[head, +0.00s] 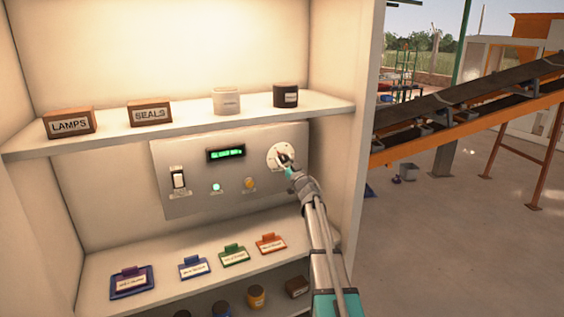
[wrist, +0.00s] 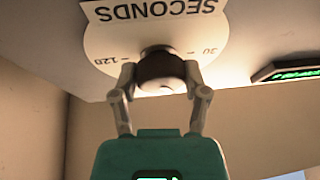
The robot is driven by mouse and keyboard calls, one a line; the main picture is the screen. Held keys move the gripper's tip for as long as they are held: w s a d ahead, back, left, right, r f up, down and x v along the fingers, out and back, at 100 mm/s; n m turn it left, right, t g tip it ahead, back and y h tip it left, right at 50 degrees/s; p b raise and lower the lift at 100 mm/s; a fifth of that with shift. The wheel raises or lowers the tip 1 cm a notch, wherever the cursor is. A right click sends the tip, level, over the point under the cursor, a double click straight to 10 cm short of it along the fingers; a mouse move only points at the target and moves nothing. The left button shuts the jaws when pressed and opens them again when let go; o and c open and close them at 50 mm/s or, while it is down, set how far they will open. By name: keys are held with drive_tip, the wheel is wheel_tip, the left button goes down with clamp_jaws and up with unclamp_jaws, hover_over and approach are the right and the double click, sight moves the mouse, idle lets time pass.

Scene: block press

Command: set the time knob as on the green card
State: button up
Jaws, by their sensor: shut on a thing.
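The time knob (wrist: 162,68) is a dark round knob on a pale dial (wrist: 115,42) marked SECONDS, with 120 and what looks like 30 legible in the wrist view. The dial also shows in the head view (head: 274,155), at the right of the grey panel. My gripper (wrist: 160,78) is shut on the knob, one finger on each side. In the head view my gripper (head: 288,164) hides part of the dial, and the knob's pointer cannot be made out. The green card (head: 234,255) lies on the lower shelf; its writing is too small to read.
The panel (head: 200,202) also bears a white switch (head: 179,178), a lit green display (head: 226,153), a green lamp (head: 216,187) and an amber button (head: 250,184). Blue (head: 194,267), orange (head: 270,243) and purple (head: 132,282) cards lie near the green card. A shelf (head: 190,125) overhangs the panel.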

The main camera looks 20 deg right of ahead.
drive_tip(key=shift+a, duration=0.3)
drive_tip(key=shift+d, duration=0.2)
drive_tip(key=shift+w+n, duration=0.1)
drive_tip(key=shift+n, duration=0.3)
drive_tip(key=n+y, duration=0.1)
drive_tip(key=n, duration=0.1)
drive_tip(key=n+g+y+p, duration=0.1)
drive_tip(key=n, duration=0.2)
drive_tip(key=n+g+y+p, duration=0.1)
drive_tip(key=n, duration=0.1)
drive_tip(key=shift+d+r+n, duration=0.2)
drive_tip(key=shift+r+n, duration=0.05)
drive_tip(key=shift+n, duration=0.05)
drive_tip(key=n+g+p, duration=0.1)
drive_tip(key=n, duration=0.1)
drive_tip(key=n+g+y+p, duration=0.1)
drive_tip(key=n, duration=0.2)
drive_tip(key=shift+p, duration=0.4)
drive_tip(key=shift+n+g+y+p, duration=0.3)
drive_tip(key=shift+n+g+p, duration=0.1)
drive_tip(key=shift+n, duration=0.5)
drive_tip(key=shift+f, duration=0.1)
